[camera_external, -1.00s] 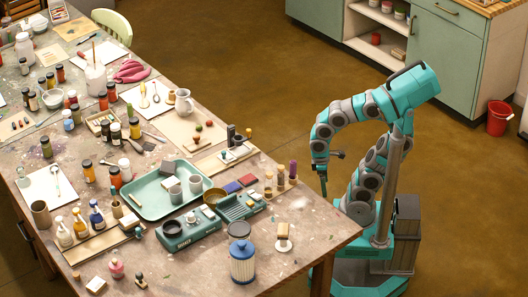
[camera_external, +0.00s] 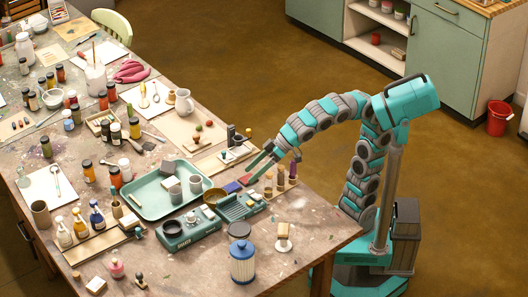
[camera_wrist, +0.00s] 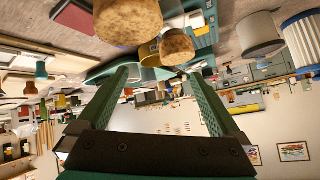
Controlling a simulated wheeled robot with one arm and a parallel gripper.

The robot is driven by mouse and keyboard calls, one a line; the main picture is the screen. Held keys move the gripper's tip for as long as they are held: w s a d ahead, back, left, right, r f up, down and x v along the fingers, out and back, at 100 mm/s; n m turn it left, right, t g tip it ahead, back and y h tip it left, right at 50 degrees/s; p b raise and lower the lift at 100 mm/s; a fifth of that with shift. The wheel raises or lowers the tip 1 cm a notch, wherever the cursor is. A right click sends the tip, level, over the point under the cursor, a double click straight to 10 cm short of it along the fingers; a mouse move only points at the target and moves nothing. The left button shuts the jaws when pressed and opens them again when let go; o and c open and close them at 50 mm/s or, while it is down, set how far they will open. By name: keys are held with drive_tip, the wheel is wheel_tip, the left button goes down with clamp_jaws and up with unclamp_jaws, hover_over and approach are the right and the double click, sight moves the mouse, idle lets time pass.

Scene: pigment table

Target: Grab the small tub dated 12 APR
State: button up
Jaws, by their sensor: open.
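No date label is legible in either view, so I cannot tell which vessel is the small tub dated 12 APR. Two small grey tubs, one on the left (camera_external: 175,194) and one on the right (camera_external: 196,184), stand in the green tray (camera_external: 152,209). My gripper (camera_external: 250,174) is open and empty, reaching in over the table's right edge, to the right of the tray. In the wrist view my gripper's two green fingers (camera_wrist: 157,72) are spread apart with nothing between them. Two cork tops, one large (camera_wrist: 128,20) and one smaller (camera_wrist: 177,46), appear close by, beyond the fingertips.
A teal appliance (camera_external: 190,231) and a blue ribbed jar (camera_external: 242,262) stand nearer the front. Many jars and bottles crowd the table's left side. The right front corner of the table is mostly clear.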

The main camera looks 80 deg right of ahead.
sight(244, 227)
drive_tip(key=a+n, duration=0.1)
drive_tip(key=a, duration=0.2)
drive_tip(key=a+n, duration=0.1)
drive_tip(key=a, duration=0.3)
drive_tip(key=a+f+y+b, duration=0.1)
drive_tip(key=a, duration=0.2)
drive_tip(key=shift+s+a+n+t, duration=0.15)
drive_tip(key=shift+s+n+t, duration=0.15)
drive_tip(key=shift+n, duration=0.1)
drive_tip(key=s+a+n, duration=0.1)
drive_tip(key=a, duration=0.2)
drive_tip(key=s+a, duration=0.1)
drive_tip(key=a, duration=0.2)
drive_tip(key=s+a+n+y+b, duration=0.1)
drive_tip(key=a, duration=0.2)
drive_tip(key=shift+a+f+n+t, duration=0.1)
drive_tip(key=shift+a+n+t, duration=0.2)
drive_tip(key=shift+a, duration=0.1)
drive_tip(key=shift+a+f, duration=0.1)
drive_tip(key=shift+a, duration=0.15)
drive_tip(key=shift+x, duration=3.65)
drive_tip(key=shift+d, duration=0.1)
drive_tip(key=shift+c, duration=0.2)
drive_tip(key=c, duration=1.2)
